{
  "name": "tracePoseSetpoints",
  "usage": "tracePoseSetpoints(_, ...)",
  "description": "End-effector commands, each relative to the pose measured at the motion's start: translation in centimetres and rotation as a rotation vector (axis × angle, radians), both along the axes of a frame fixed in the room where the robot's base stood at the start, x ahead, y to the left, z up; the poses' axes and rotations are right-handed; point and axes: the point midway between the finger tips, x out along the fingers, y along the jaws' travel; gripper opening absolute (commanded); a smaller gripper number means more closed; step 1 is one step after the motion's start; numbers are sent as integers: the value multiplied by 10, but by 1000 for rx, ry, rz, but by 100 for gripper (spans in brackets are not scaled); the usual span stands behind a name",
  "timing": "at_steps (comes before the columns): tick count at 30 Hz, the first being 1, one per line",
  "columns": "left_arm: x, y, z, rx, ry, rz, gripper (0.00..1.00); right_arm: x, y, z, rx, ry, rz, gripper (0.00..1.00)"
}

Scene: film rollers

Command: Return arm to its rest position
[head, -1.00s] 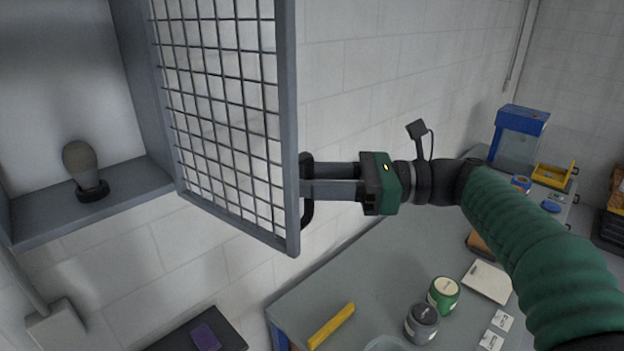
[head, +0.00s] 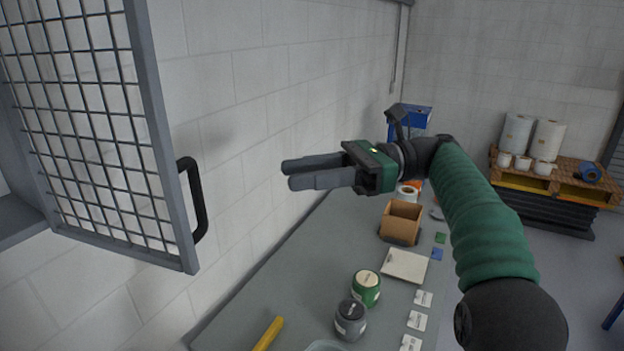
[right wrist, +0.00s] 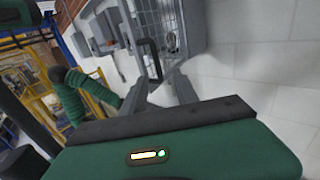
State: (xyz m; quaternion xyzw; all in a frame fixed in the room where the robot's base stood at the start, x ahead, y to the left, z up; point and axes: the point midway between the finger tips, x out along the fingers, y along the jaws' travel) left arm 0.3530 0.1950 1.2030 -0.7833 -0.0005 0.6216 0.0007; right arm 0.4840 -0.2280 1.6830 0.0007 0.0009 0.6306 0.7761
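My right gripper (head: 289,175) reaches in from the right in the head view, in the air above the bench. Its two grey fingers are apart and nothing is between them. It is clear of the black handle (head: 198,200) on the wire mesh door (head: 95,120), with a gap between. In the right wrist view the fingers (right wrist: 160,92) point toward the mesh door, and the handle (right wrist: 150,60) shows beyond them. The door stands swung out from its cabinet. My left gripper is not in view in the head view.
Below the right arm, the grey bench (head: 285,270) holds a green jar (head: 366,288), a grey jar (head: 350,320), a cardboard box (head: 401,220), a white pad (head: 405,265) and a yellow bar (head: 268,334). A pallet (head: 540,182) with white rolls stands at the back right.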

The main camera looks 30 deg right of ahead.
Motion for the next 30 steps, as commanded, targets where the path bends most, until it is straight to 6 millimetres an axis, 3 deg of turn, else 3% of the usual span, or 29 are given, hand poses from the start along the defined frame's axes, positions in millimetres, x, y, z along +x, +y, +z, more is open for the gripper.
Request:
tracePoseSetpoints(4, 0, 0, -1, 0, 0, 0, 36, -3, -13, 0, -1, 0, 0, 36)
tracePoseSetpoints(17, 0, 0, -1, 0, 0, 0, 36, -2, -14, 0, -1, 1, 1, 36)
tracePoseSetpoints(20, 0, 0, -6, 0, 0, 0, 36, 4, -9, -15, -16, 5, -15, 36)
tracePoseSetpoints(23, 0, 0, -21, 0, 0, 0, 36, 24, 8, -65, -92, 16, -67, 36)
tracePoseSetpoints(26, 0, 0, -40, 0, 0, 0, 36, 42, 30, -148, -256, 15, -119, 36)
tracePoseSetpoints(27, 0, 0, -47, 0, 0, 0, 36, 45, 38, -185, -339, 6, -127, 36)
tracePoseSetpoints(29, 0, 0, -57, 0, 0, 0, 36, 43, 48, -240, -475, -18, -120, 36)
tracePoseSetpoints(30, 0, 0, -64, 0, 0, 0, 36, 38, 53, -277, -570, -42, -102, 36)
